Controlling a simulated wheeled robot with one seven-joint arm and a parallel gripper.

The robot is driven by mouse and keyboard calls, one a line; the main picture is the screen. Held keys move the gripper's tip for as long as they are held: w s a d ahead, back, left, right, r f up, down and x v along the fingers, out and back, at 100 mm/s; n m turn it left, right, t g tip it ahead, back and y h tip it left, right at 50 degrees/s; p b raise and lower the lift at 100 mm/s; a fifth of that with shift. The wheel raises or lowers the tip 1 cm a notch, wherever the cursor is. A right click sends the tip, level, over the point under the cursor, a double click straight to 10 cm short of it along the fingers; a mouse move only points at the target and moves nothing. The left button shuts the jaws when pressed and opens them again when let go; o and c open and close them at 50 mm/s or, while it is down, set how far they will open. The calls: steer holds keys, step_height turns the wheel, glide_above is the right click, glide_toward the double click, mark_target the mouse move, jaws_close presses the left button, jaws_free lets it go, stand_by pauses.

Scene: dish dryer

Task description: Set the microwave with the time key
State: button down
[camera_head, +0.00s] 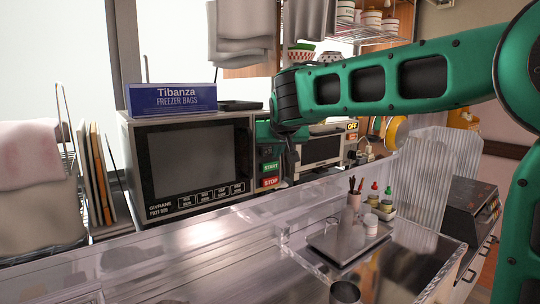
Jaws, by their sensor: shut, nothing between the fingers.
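The microwave (187,160) stands at the left on a steel surface. It has a black door with a dark window, a row of small keys (211,193) below the window, and a control panel at its right edge. The green START key (271,168) and the red STOP key (270,182) show low on that panel. My gripper (268,135) is shut and empty, in front of the panel's upper part. My wrist and gripper hide that part, including any time key there. I cannot tell whether the fingertips touch the panel.
A blue freezer bags box (172,99) sits on the microwave. A second, smaller oven (321,148) stands behind my wrist. A tray (350,240) with bottles is at the right, near a metal cup (345,292). Towels and a shelf with bowls hang above.

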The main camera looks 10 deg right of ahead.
steer(key=shift+w+a, duration=0.3)
steer(key=shift+w, duration=0.45)
stand_by(1.2)
steer(key=shift+s, duration=0.1)
steer(key=shift+s+d, duration=0.25)
steer(key=shift+s, duration=0.3)
steer(key=shift+s+d, duration=0.25)
steer(key=shift+s, duration=0.25)
steer(key=s, duration=0.1)
steer(key=s+d, duration=0.1)
steer(key=s, duration=0.1)
steer(key=s+d, duration=0.1)
steer(key=shift+s, duration=0.35)
stand_by(0.6)
